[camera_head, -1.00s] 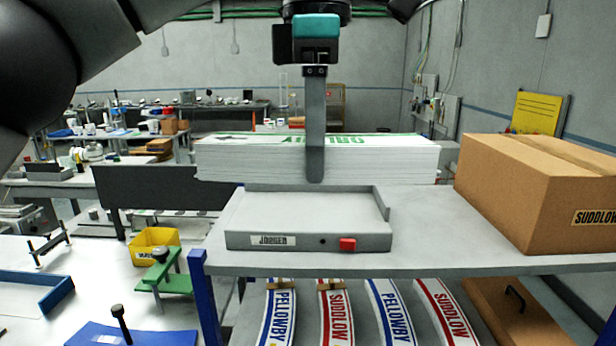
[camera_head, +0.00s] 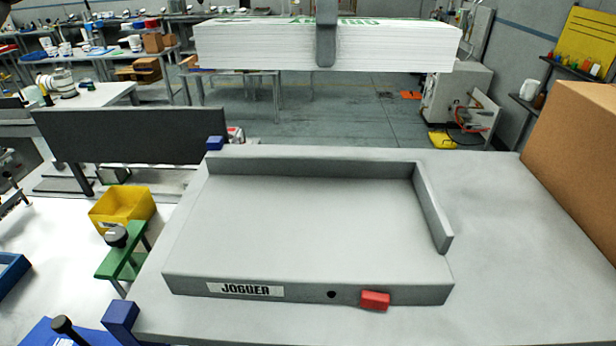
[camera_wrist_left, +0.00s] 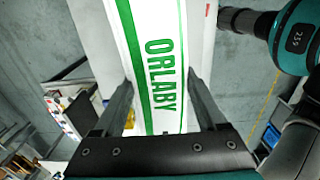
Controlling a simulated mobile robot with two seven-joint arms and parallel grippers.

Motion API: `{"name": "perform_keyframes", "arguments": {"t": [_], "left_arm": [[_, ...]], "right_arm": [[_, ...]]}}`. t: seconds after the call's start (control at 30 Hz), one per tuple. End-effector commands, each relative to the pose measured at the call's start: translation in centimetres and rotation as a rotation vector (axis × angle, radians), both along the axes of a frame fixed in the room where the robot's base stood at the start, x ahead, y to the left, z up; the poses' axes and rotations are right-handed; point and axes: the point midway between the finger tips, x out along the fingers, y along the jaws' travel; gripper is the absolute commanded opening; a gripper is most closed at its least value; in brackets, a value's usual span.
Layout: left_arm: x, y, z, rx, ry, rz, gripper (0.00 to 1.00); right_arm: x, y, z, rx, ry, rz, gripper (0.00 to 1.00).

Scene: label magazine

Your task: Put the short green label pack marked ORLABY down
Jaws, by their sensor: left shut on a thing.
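The green and white ORLABY label pack (camera_head: 255,46) is a thick stack of white sheets at the top of the head view. My left gripper (camera_head: 326,40) is shut on it, one finger showing across its near side. In the left wrist view the pack (camera_wrist_left: 163,65) lies between both fingers, with green ORLABY lettering. The pack is held in the air, apart from the grey tray marked JOGUER (camera_head: 190,288), which is empty. The tray has a back wall, a right wall and a low front lip; its left side looks open. My right gripper is not in view.
The tray sits on a grey shelf top (camera_head: 490,215). A red block (camera_head: 375,300) is on its front lip. A cardboard box (camera_head: 575,160) stands at the right. A yellow bin (camera_head: 122,206) and green stand (camera_head: 125,255) are at the left. Shelf between tray and box is clear.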

Motion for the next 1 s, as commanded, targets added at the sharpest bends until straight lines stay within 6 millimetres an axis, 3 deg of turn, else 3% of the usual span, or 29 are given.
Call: {"name": "perform_keyframes", "arguments": {"t": [0.17,0.37,0.7,1.0], "left_arm": [[0.0,0.0,-1.4,0.0,0.002,-0.002,0.0],[-0.1,0.0,-6.4,-0.002,0.005,-0.005,0.0],[-0.1,0.1,-13.5,0.001,0.003,-0.002,0.0],[-0.1,0.0,-16.2,0.0,-0.001,0.0,0.0]], "right_arm": [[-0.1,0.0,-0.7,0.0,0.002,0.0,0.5],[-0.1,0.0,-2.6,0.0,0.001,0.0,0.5],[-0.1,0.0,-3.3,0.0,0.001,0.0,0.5],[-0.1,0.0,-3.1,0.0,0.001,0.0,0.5]]}}
